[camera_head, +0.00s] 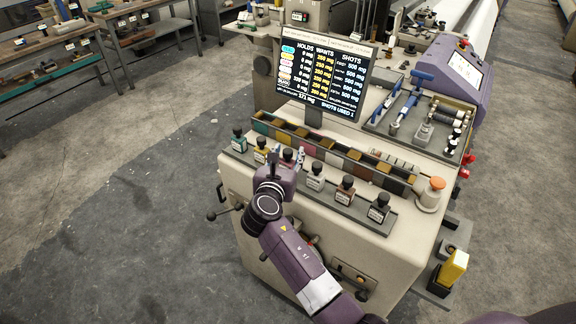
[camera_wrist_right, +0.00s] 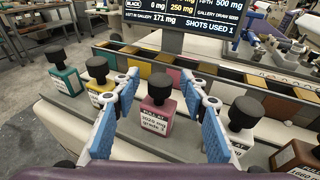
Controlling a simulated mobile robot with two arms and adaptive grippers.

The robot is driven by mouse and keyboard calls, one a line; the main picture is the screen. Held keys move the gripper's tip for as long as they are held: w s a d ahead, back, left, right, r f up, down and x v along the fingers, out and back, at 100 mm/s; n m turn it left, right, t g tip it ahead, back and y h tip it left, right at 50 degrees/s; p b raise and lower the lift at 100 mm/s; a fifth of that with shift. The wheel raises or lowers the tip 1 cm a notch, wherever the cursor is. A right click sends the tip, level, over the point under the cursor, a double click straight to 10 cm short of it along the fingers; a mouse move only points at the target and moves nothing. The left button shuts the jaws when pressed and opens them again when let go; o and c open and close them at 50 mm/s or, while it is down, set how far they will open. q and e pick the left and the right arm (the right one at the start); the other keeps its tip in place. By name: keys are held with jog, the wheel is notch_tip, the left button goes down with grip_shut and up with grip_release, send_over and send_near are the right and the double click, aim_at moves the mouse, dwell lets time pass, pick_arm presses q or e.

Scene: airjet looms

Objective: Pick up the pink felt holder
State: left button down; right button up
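The pink felt holder is a small pink bottle-shaped block with a black knob on top and a white label on its front. In the right wrist view the pink holder (camera_wrist_right: 156,118) stands upright between the two blue-padded fingers of my right gripper (camera_wrist_right: 163,88). Gaps show on both sides of it. In the head view my right gripper (camera_head: 286,160) is over the row of holders and hides most of the pink holder (camera_head: 287,155); its black knob shows between the fingers. My left gripper is in neither view.
Behind runs a row of coloured compartments (camera_head: 330,150), with a display screen (camera_head: 322,75) above. An orange-topped canister (camera_head: 431,195) stands at the right end.

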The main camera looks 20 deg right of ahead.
jog(key=shift+c, duration=0.5)
grip_shut()
jog(key=shift+r, duration=0.15)
